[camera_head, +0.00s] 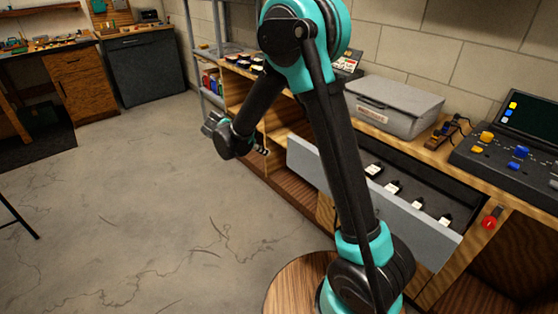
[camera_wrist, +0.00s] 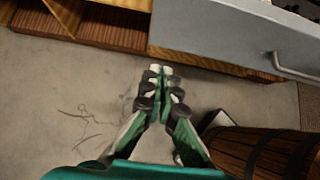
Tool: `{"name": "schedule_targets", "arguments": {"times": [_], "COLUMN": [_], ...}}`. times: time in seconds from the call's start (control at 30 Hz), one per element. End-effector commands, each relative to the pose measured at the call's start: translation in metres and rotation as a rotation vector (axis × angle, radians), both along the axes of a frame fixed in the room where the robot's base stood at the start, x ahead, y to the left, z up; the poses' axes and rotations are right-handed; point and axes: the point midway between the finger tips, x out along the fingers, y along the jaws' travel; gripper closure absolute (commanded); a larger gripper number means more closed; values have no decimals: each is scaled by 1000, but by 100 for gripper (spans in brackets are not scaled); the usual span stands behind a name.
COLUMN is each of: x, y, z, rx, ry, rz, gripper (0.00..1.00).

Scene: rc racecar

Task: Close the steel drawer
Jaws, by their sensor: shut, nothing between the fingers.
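The steel drawer (camera_head: 425,230) stands open from the wooden workbench, with its grey front pulled out. Several small items with white labels lie in its dark inside. My arm crosses in front of the drawer and hides part of its front. In the wrist view the drawer front (camera_wrist: 220,32) fills the upper right, with a bar handle (camera_wrist: 295,68) at the right. My gripper (camera_head: 264,151) is left of the drawer's left end in the head view. In the wrist view my gripper (camera_wrist: 160,72) is shut and empty, with its tips below the drawer front's lower left edge. I see no contact.
The workbench (camera_head: 436,153) carries a grey case (camera_head: 395,105) and a dark control console (camera_head: 505,150). A red knob (camera_head: 490,223) sits right of the drawer. Open wooden shelves lie left of it. The concrete floor (camera_head: 130,190) at the left is clear.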

Motion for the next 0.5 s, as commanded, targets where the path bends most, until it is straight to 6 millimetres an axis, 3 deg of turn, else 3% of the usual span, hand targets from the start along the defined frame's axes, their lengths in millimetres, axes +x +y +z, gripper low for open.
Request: {"name": "schedule_targets", "arguments": {"times": [0.17, 0.5], "x": [9, 38], "y": [-11, -48], "z": [-14, -61], "rx": [0, 0], "ry": [-1, -1], "rz": [-2, -4], "gripper": [100, 100]}}
